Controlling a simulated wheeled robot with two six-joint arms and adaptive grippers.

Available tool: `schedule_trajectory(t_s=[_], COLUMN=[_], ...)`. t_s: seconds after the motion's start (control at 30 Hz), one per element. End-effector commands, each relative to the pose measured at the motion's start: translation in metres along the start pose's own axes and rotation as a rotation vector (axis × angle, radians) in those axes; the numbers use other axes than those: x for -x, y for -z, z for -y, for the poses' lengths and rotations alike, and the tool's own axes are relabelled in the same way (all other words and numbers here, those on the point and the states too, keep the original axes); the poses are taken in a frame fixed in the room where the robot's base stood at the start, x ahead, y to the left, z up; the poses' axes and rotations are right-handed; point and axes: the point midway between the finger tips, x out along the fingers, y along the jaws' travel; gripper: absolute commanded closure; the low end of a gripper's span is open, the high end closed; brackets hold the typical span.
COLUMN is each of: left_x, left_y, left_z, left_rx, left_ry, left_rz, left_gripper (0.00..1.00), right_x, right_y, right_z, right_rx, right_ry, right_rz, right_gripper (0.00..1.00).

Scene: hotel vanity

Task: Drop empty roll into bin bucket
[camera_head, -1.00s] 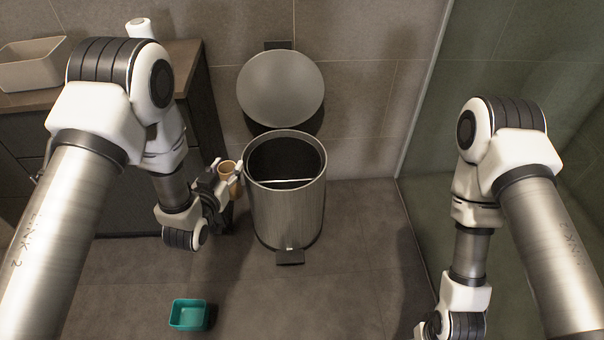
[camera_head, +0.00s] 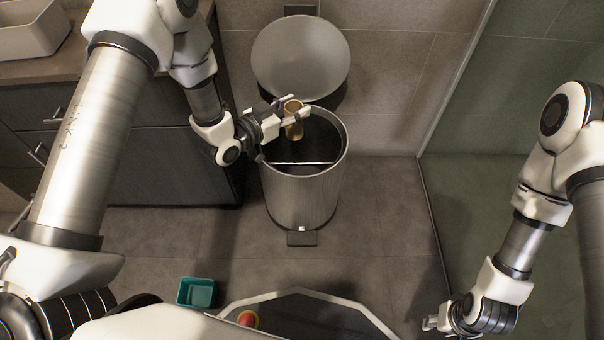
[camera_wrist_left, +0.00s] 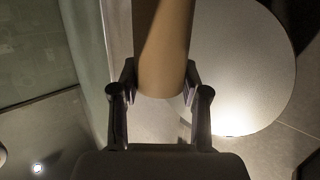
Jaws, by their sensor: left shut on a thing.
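The empty roll (camera_head: 293,122) is a tan cardboard tube, held upright between the fingers of my left gripper (camera_head: 291,119). In the head view it appears over the left part of the opening of the bin bucket (camera_head: 303,197), a round brushed-metal bin with a dark inside. The bin's round lid (camera_head: 300,60) stands open at the back. In the left wrist view the roll (camera_wrist_left: 162,45) sits between the two fingers (camera_wrist_left: 160,85), with the pale lid behind it. My right gripper (camera_head: 432,322) is low at the lower right; its fingers are too small to read.
A dark vanity (camera_head: 150,165) with a sink basin (camera_head: 30,35) stands at the left. A small teal box (camera_head: 196,293) lies on the floor in front. A glass panel stands to the right of the bin. The floor between bin and glass is clear.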

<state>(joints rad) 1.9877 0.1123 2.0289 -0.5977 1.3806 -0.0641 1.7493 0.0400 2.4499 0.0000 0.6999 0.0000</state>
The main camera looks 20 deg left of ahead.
Motion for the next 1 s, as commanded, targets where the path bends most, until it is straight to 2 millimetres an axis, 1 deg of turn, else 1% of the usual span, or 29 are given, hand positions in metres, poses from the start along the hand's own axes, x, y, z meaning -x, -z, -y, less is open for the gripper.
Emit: schedule_trajectory(t_s=[0.03, 0.3, 0.33, 0.37, 0.4, 0.67, 0.77, 0.87, 0.97, 1.0], left_x=[-0.002, -0.001, -0.001, -0.001, -0.001, -0.001, 0.003, 0.017, 0.041, 0.052], left_y=[-0.007, -0.006, -0.006, -0.006, -0.006, -0.006, -0.006, -0.006, -0.006, -0.006], left_z=[0.0, 0.0, 0.0, 0.0, 0.0, 0.0, 0.001, 0.001, 0.002, 0.002], left_rx=[0.0, 0.0, 0.0, 0.0, 0.0, 0.0, 0.002, 0.004, 0.008, 0.008], left_ry=[0.0, 0.0, 0.0, 0.001, 0.001, 0.001, 0.002, 0.004, 0.006, 0.007], left_rz=[-0.001, 0.0, 0.0, 0.0, 0.0, 0.0, 0.001, 0.001, 0.001, 0.001], left_gripper=[0.66, 0.66, 0.44, 0.34, 0.26, 0.26, 0.26, 0.26, 0.26, 0.26], right_x=[-0.007, -0.005, -0.005, -0.005, -0.005, -0.005, -0.005, -0.005, -0.005, -0.005], right_y=[0.0, 0.0, 0.0, 0.0, 0.0, 0.0, 0.0, 0.0, 0.0, 0.0], right_z=[0.0, 0.0, 0.0, 0.0, 0.0, 0.0, 0.0, 0.0, 0.0, 0.0], right_rx=[0.0, 0.0, 0.0, 0.0, 0.0, 0.0, 0.0, 0.0, 0.0, 0.0], right_ry=[0.0, 0.0, 0.0, 0.0, 0.0, 0.0, 0.0, 0.0, 0.0, 0.0], right_rz=[0.0, -0.001, -0.001, -0.001, -0.001, -0.001, -0.001, -0.001, -0.001, -0.001], right_gripper=[0.6, 0.6, 0.6, 0.6, 0.6, 0.6, 0.6, 0.6, 0.6, 0.6])
